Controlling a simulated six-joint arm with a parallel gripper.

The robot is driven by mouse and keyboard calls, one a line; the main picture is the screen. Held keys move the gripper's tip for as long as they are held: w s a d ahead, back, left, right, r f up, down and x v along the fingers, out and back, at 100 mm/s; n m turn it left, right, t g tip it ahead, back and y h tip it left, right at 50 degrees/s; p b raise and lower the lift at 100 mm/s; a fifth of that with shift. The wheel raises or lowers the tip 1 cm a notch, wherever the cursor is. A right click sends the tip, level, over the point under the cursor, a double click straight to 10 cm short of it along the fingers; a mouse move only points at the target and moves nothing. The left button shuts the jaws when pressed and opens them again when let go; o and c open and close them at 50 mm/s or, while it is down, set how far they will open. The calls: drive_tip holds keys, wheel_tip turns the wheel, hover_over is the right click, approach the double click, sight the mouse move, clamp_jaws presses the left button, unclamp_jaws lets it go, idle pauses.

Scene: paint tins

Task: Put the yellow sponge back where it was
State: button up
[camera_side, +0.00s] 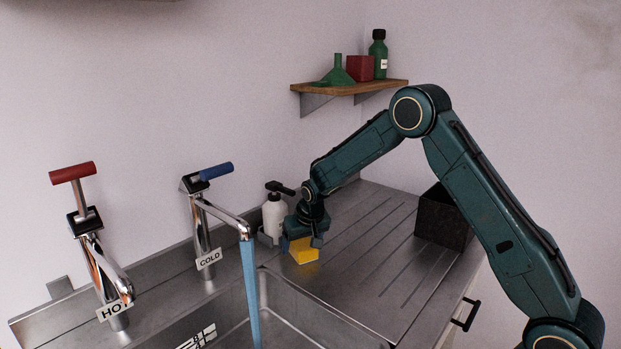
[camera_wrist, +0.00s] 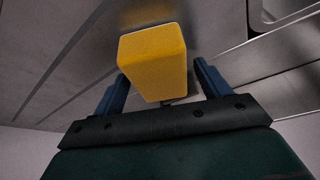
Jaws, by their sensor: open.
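The yellow sponge (camera_side: 303,251) lies on the steel draining board, close to the sink's edge. In the wrist view the sponge (camera_wrist: 153,62) is between and just ahead of two blue fingers. My gripper (camera_side: 300,240) is right at the sponge, pointing down, and its fingers are apart. In the wrist view my gripper (camera_wrist: 160,85) has a finger on each side of the sponge, with a visible gap at least on the right. I cannot tell whether the left finger touches it.
A white soap bottle (camera_side: 273,218) with a black pump stands close behind my gripper. The sink (camera_side: 285,305) is at the front, with water or a blue stream under the cold tap (camera_side: 205,225). A dark box (camera_side: 443,220) stands right on the grooved board (camera_side: 375,255). A shelf (camera_side: 350,88) hangs above.

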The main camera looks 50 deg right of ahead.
drive_tip(key=v, duration=1.1)
drive_tip(key=shift+r, duration=0.35)
drive_tip(key=shift+s, duration=0.2)
drive_tip(key=s+a+r+n+y, duration=0.1)
drive_tip(key=s+a+r, duration=0.1)
drive_tip(key=s+r, duration=0.5)
drive_tip(key=s+a+r+n, duration=0.1)
drive_tip(key=s+a+r, duration=0.3)
drive_tip(key=s, duration=0.6)
drive_tip(key=s+a+n+t, duration=0.1)
drive_tip(key=s+n, duration=0.1)
drive_tip(key=s, duration=1.5)
drive_tip(key=shift+a+r+y, duration=0.3)
drive_tip(key=shift+a+y, duration=0.05)
drive_tip(key=shift+y, duration=0.05)
drive_tip(key=shift+o, duration=0.4)
drive_tip(key=shift+s, duration=0.1)
